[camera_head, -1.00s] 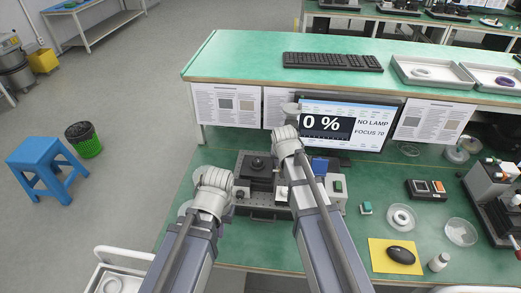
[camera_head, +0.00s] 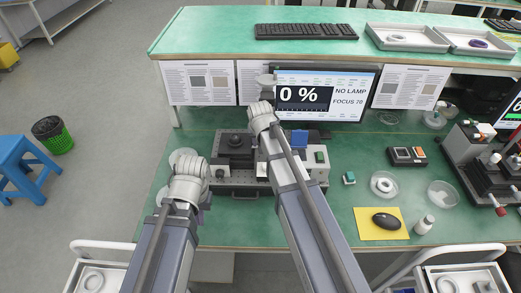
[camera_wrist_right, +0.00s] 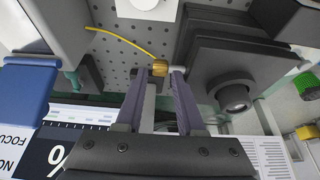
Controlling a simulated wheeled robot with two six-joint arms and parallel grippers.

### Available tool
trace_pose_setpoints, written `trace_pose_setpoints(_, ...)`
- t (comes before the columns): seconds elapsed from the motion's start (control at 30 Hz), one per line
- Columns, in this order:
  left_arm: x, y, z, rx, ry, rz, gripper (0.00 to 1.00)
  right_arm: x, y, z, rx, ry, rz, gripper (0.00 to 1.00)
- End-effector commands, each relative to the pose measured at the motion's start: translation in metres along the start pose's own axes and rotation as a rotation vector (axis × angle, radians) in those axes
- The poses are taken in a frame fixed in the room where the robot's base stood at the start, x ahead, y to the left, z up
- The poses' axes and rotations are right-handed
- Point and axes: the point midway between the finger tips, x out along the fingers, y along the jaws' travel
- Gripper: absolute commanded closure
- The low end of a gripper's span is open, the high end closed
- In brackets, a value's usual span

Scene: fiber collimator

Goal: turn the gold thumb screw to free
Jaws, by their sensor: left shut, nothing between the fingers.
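The gold thumb screw (camera_wrist_right: 160,66) shows in the right wrist view, with a pale shaft at its right end, beside a dark block with a round port (camera_wrist_right: 236,97). My right gripper (camera_wrist_right: 161,72) has its two dark fingers apart, their tips on either side of the screw. Whether they press on it is not clear. In the head view the right arm reaches over the optical bench (camera_head: 242,191), and the screw is hidden. My left gripper (camera_head: 205,199) is shut and empty at the bench's left front, largely hidden behind its own wrist.
A yellow fiber (camera_wrist_right: 120,39) runs over the perforated plate near the screw. The monitor (camera_head: 325,95) behind the bench reads 0 %, NO LAMP, FOCUS 70.

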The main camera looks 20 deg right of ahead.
Motion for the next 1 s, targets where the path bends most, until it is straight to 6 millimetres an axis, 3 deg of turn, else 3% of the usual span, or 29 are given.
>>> trace_pose_setpoints(0.1, 0.0143, 0.0014, -0.0008, 0.0, 0.0, 0.0, 1.0, 0.0153, -0.0001, 0.0006, 0.0, 0.0, 0.0, 0.62)
trace_pose_setpoints(0.43, 0.0149, 0.0014, -0.0009, 0.0, 0.0, 0.0, 1.0, 0.0162, 0.0001, -0.0002, 0.0, 0.0, 0.0, 0.62)
trace_pose_setpoints(0.77, 0.0149, 0.0014, -0.0009, 0.0, 0.0, 0.0, 1.0, 0.0163, 0.0, -0.0002, 0.0, 0.0, 0.0, 0.98)
trace_pose_setpoints(1.0, 0.0149, 0.0014, -0.0009, 0.0, 0.0, 0.0, 1.0, 0.0163, 0.0, 0.0, 0.0, 0.0, 0.0, 1.0)
